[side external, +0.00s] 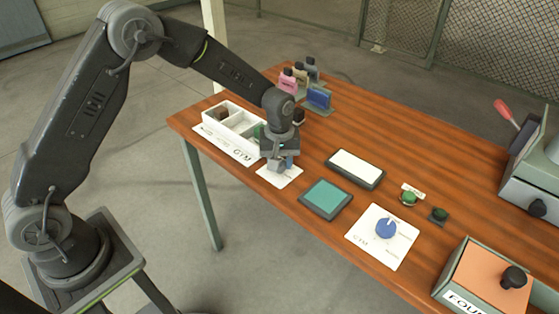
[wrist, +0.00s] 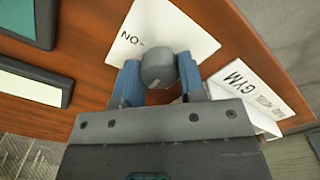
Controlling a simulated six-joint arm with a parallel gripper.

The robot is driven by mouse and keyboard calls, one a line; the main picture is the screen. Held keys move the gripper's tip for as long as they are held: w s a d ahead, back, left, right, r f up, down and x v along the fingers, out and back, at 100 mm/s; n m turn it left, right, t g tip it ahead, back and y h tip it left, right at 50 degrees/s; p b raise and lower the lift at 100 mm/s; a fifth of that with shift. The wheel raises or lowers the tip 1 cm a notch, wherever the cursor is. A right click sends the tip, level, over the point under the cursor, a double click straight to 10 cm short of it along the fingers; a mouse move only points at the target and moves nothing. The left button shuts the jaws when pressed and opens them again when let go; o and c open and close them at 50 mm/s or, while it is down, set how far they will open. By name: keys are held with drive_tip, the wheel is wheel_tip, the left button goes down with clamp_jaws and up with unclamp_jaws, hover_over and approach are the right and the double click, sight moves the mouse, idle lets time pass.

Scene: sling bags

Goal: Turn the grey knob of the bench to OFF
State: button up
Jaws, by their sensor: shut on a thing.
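The grey knob (wrist: 158,69) sits on a white plate (wrist: 170,28) in the wrist view, where part of a printed label, "NO-" as it reads there, shows beside it. My gripper (wrist: 158,80) has its two blue fingers shut on the knob, one on each side. In the side external view my gripper (side external: 281,163) points down over the same white plate (side external: 284,178) near the table's front left. The knob's pointer and the rest of the label are hidden, so its setting cannot be told.
A white compartment tray (side external: 228,113) with a "GYM" card stands just left of my gripper. A teal pad (side external: 326,198), a white pad (side external: 356,168) and a blue knob (side external: 386,228) on its own plate lie to the right. Several small bags (side external: 318,98) stand behind.

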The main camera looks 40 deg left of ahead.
drive_tip(key=o, duration=0.9)
drive_tip(key=shift+o, duration=0.2)
wheel_tip(320, 180, up, 14)
idle(0.4)
drive_tip(key=s+a+r+m+t, duration=0.1)
drive_tip(key=s+r+m+t, duration=0.1)
drive_tip(key=s+r, duration=0.5)
drive_tip(key=s+a+r+m+t, duration=0.1)
drive_tip(key=s+m, duration=0.2)
drive_tip(key=s, duration=0.7)
drive_tip(key=s+a+r+m+t, duration=0.1)
drive_tip(key=s+m, duration=0.3)
drive_tip(key=s, duration=0.6)
drive_tip(key=shift+a+r+t, duration=0.2)
drive_tip(key=shift+a+t, duration=0.05)
drive_tip(key=shift+t, duration=0.55)
